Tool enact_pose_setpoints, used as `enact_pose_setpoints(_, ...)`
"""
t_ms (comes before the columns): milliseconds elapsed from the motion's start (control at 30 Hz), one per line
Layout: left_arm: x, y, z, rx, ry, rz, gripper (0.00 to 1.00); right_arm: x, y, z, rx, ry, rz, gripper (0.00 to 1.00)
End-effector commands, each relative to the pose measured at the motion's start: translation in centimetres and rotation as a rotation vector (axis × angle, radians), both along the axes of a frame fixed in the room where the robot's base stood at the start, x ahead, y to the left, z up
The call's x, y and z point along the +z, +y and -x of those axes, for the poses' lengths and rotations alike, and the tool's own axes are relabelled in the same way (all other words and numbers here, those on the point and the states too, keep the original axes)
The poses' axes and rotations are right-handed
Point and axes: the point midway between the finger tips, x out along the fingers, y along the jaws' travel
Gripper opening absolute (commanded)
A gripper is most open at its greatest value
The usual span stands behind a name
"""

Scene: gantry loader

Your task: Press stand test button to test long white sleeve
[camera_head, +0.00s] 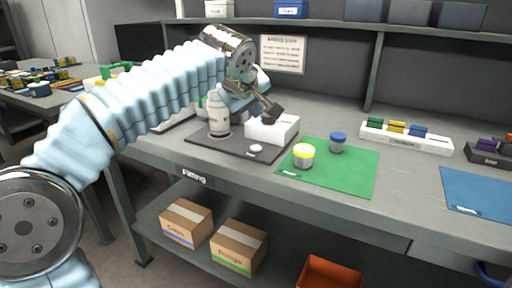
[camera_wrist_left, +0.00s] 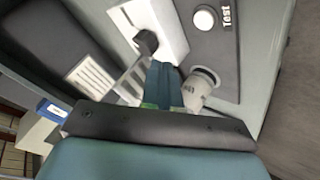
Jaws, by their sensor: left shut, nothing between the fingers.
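The dark stand (camera_head: 237,146) lies on the bench, with a round white button (camera_head: 256,148) near its front edge. In the left wrist view the button (camera_wrist_left: 205,18) sits beside the word "Test". A white block (camera_head: 272,130) stands on the back right of the stand. A white bottle-like piece (camera_head: 218,116) stands upright at its left; it also shows in the left wrist view (camera_wrist_left: 201,88). I cannot tell which part is the long white sleeve. My left gripper (camera_head: 271,112) is shut and empty, its dark tips at the top of the white block, behind the button. My right gripper is out of view.
A green mat (camera_head: 345,180) right of the stand holds a yellow-topped cup (camera_head: 304,155) and a blue-topped cup (camera_head: 338,142). A white rack (camera_head: 402,139) with colored blocks stands at the back right. A blue mat (camera_head: 475,192) lies far right. Bare bench lies between the mats.

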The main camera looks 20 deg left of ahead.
Motion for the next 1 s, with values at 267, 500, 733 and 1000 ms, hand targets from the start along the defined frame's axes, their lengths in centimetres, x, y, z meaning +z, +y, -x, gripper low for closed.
enact_pose_setpoints(267, -4.6, 0.0, 0.0, -0.001, -0.001, 0.0, 0.0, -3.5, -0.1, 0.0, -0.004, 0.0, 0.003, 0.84)
enact_pose_setpoints(500, -6.1, 0.0, 0.0, -0.001, -0.002, 0.0, 0.0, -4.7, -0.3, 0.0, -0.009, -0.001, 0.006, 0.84)
enact_pose_setpoints(733, -6.1, 0.0, 0.0, -0.001, -0.002, 0.0, 0.0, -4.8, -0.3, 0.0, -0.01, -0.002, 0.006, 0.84)
enact_pose_setpoints(1000, -6.1, 0.0, 0.0, -0.001, -0.002, 0.0, 0.0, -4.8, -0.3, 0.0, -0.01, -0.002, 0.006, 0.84)
